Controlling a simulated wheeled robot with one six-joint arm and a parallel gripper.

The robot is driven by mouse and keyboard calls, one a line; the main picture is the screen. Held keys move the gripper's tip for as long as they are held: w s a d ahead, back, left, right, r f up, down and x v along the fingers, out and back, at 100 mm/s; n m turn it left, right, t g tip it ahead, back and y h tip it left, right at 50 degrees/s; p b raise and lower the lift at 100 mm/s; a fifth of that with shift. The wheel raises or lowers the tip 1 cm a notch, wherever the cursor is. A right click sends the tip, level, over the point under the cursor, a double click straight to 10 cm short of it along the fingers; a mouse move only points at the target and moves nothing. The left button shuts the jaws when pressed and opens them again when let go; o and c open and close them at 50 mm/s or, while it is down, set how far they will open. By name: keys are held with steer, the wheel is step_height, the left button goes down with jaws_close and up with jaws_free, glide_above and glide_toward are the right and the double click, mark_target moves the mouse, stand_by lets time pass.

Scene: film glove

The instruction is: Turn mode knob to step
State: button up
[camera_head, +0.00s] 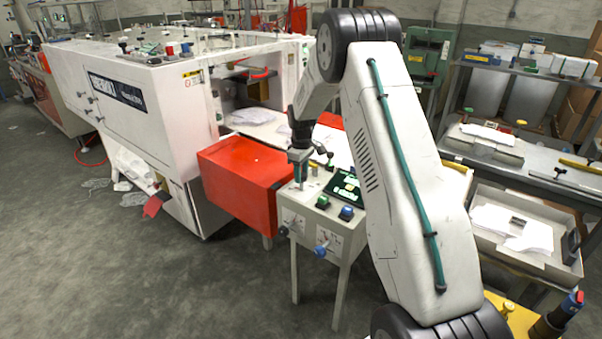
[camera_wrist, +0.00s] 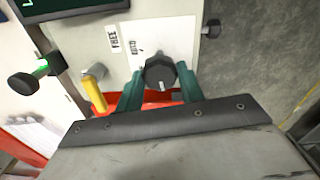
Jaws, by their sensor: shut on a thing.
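A dark faceted knob (camera_wrist: 160,72), seemingly the mode knob, stands on the light control panel in the wrist view. A label reading FREE (camera_wrist: 115,40) and a second, hard-to-read label (camera_wrist: 135,47) lie to its left. The two teal fingers of my gripper (camera_wrist: 159,84) are on either side of the knob, shut on it. A light mark shows on the knob, but I cannot tell its setting. In the head view my gripper (camera_head: 300,175) points down at the control box top (camera_head: 313,222) and hides the knob.
A yellow-handled knob (camera_wrist: 94,88) and a green-and-black control (camera_wrist: 36,76) are close to my gripper. The box top also has a green button (camera_head: 322,201), a blue button (camera_head: 347,213) and a screen (camera_head: 347,188). A red housing (camera_head: 238,182) adjoins on the left.

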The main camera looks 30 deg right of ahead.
steer(key=shift+m, duration=0.3)
steer(key=m, duration=0.5)
steer(key=shift+m, duration=0.3)
steer(key=m, duration=0.5)
steer(key=shift+d, duration=0.1)
steer(key=shift+m, duration=0.4)
steer(key=o, duration=1)
step_height(320, 180, up, 8)
steer(key=shift+f, duration=0.1)
